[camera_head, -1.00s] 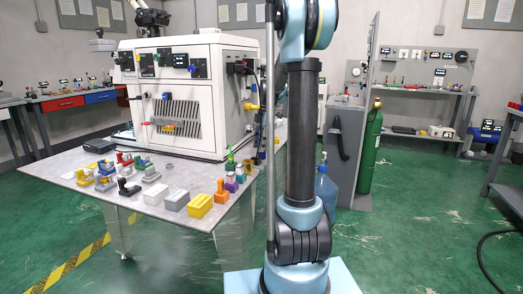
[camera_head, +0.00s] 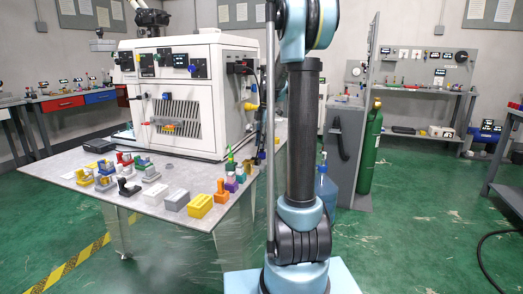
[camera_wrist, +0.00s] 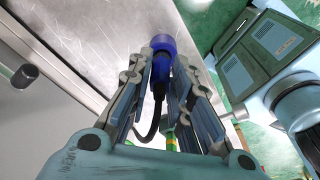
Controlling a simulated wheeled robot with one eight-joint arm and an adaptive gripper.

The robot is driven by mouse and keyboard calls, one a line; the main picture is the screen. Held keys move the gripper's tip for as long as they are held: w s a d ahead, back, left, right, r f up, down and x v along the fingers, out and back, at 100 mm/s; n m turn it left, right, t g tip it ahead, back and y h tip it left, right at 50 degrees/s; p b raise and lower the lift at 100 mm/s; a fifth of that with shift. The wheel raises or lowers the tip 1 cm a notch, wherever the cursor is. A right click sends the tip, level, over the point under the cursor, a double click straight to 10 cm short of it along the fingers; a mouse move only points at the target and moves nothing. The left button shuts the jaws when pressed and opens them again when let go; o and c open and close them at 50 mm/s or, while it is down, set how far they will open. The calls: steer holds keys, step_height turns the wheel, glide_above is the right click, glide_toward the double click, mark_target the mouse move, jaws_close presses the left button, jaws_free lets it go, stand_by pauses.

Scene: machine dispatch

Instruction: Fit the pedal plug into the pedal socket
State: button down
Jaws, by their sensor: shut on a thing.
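A blue round plug (camera_wrist: 162,44) with a black cable (camera_wrist: 152,125) is between the fingers of my gripper (camera_wrist: 163,66) in the wrist view. I take it to be the pedal plug. The gripper is shut on it, and its blue end points away past the fingertips, over a grey metal surface. In the head view my arm hides most of the gripper area, and a small blue spot shows by the table's right edge. I cannot pick out the pedal socket in either view.
A white machine (camera_head: 185,97) with connectors stands on the metal table (camera_head: 140,205). Several coloured blocks and fixtures, including a yellow block (camera_head: 199,206), crowd the table's front. A green gas cylinder (camera_head: 371,150) stands right of my arm. A dark round knob-like part (camera_wrist: 25,75) shows at left in the wrist view.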

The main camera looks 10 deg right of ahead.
steer(key=shift+r, duration=2.3)
steer(key=shift+r, duration=0.1)
steer(key=shift+r, duration=1.25)
steer(key=shift+s, duration=0.1)
